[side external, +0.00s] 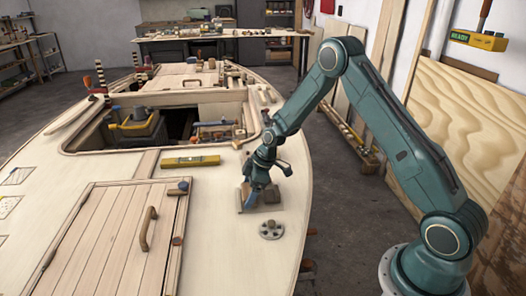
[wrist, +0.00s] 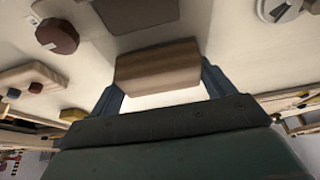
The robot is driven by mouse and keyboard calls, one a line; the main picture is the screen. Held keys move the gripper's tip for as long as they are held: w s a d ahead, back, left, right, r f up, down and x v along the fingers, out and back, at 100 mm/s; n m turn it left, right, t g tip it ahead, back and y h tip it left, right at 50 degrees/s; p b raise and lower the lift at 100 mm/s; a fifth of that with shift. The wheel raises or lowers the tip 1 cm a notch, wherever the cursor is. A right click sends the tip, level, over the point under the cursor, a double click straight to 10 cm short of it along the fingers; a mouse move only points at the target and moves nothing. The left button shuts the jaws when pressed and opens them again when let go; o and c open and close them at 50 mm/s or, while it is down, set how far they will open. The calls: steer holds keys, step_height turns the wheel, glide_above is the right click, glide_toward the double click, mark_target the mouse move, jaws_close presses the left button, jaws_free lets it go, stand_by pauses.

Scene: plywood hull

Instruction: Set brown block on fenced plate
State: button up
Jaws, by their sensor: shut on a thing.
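The brown block (wrist: 158,68) sits between the two blue fingers of my gripper (wrist: 161,82) in the wrist view, with a finger at each end. In the side external view my gripper (side external: 260,193) points down low over the hull deck, and the block (side external: 272,197) shows beside a finger. A flat grey-brown plate (wrist: 135,14) lies just beyond the block in the wrist view, partly cut by the top edge. In the side view the plate (side external: 246,209) shows under and around my fingers. Whether the block touches it I cannot tell.
A round metal fitting (side external: 270,230) lies on the deck near the plate. A yellow level (side external: 190,161) lies to the left, beside the open hatch. A plank hatch cover with a handle (side external: 148,228) is at the front left. Bare deck lies between.

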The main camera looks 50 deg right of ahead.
mark_target(249, 190)
steer(key=shift+f, duration=0.2)
steer(key=o, duration=0.9)
steer(key=shift+r, duration=0.2)
steer(key=shift+r, duration=3.25)
steer(key=shift+r, duration=0.1)
